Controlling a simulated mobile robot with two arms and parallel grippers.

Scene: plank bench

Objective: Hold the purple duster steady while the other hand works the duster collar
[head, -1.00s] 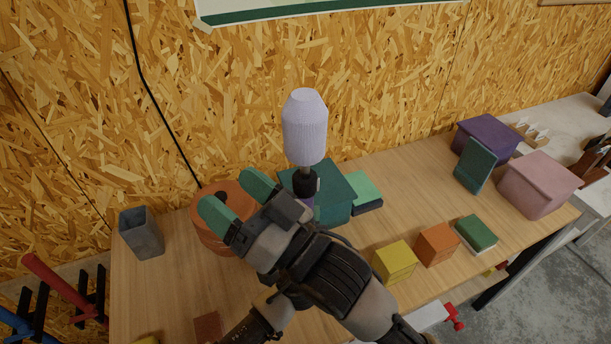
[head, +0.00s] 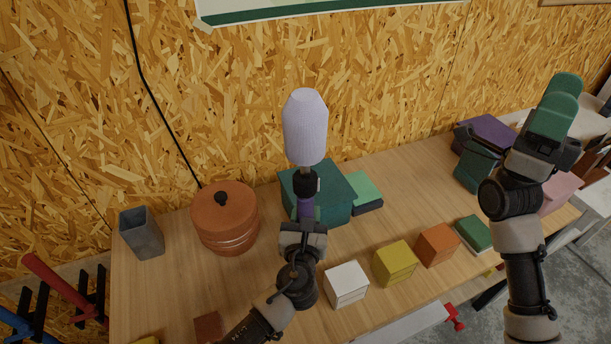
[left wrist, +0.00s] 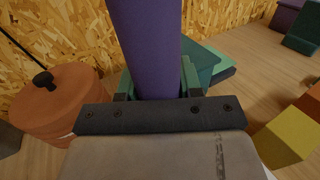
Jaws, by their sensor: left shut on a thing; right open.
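The purple duster stands upright in the head view, with a pale lavender head (head: 305,128), a black duster collar (head: 306,184) below it and a purple handle (head: 305,209). My left gripper (head: 304,224) is shut on the handle and holds it above the bench. In the left wrist view the handle (left wrist: 148,45) rises between the green finger pads; the collar and head are out of that view. My right gripper (head: 557,98) is open and empty, high at the right and well apart from the duster.
A terracotta pot with a lid (head: 225,222) and a grey cup (head: 142,235) stand at the left. A teal box (head: 335,200) is behind the duster. White (head: 346,286), yellow (head: 395,265) and orange (head: 437,246) blocks line the front. A purple box (head: 490,132) is at right.

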